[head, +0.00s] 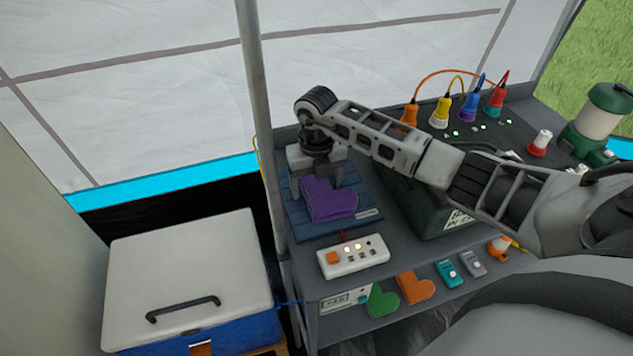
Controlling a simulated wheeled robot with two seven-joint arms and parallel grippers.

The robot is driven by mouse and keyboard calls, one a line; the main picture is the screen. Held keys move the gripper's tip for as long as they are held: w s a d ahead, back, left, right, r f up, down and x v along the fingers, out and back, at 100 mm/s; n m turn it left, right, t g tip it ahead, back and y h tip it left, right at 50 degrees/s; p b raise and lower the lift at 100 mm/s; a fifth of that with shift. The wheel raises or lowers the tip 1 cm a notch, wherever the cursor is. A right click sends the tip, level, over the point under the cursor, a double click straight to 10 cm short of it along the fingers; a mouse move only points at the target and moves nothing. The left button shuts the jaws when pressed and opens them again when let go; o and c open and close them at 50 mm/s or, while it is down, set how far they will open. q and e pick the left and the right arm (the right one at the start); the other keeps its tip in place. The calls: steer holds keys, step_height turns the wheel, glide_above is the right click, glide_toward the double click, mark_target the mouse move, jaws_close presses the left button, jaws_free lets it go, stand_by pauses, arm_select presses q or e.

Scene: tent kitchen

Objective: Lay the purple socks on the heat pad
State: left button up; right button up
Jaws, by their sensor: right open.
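The purple socks (329,201) lie folded in an L shape on the blue heat pad (315,228), at the left end of the grey table. My right gripper (325,186) points down over the socks from my right arm, which reaches across from the right. Its jaws are open, with a finger on either side of the upper part of the socks. The gripper body hides the back part of the pad, and I cannot tell whether the fingers touch the socks. My left gripper is not in view.
Green socks (382,301) and orange socks (415,287) lie along the front. A tent pole (262,130) rises close left of the pad. A white-lidded cooler (190,270) stands at left. Coloured plugs (468,108) and a green lantern (600,120) are behind.

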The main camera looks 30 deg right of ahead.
mark_target(317, 185)
step_height(317, 185, up, 12)
steer(key=shift+r+b, duration=0.15)
steer(key=shift+b, duration=0.15)
stand_by(0.6)
